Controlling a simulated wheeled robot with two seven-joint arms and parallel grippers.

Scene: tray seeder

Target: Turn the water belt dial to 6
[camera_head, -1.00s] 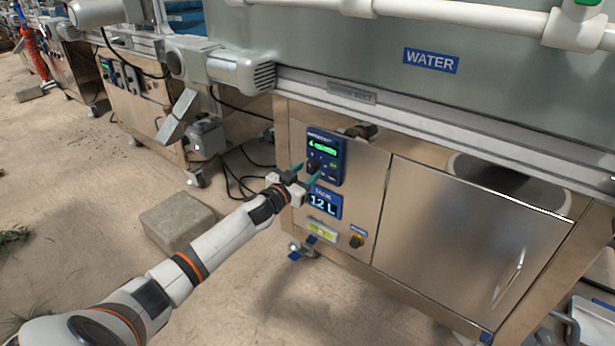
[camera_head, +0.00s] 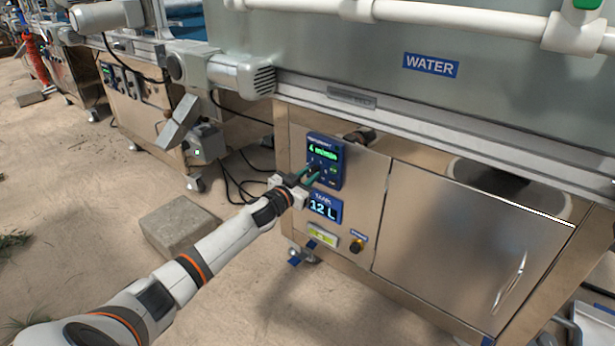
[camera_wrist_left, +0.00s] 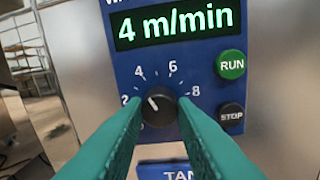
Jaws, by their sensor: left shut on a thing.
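The water belt dial (camera_wrist_left: 157,104) is a black knob with a white pointer line on a blue panel (camera_head: 325,160). Its pointer aims up and left, near the 4 mark, and the panel display (camera_wrist_left: 173,23) reads 4 m/min. My left gripper (camera_head: 312,174) reaches the panel from the left in the head view. In the left wrist view its teal fingers (camera_wrist_left: 158,125) are shut on the dial, one on each side. My right gripper is not in view.
A green RUN button (camera_wrist_left: 231,65) and a black STOP button (camera_wrist_left: 231,116) sit right of the dial. Below is a tank display (camera_head: 325,205) reading 12 L. A grey block (camera_head: 180,228) lies on the floor at left.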

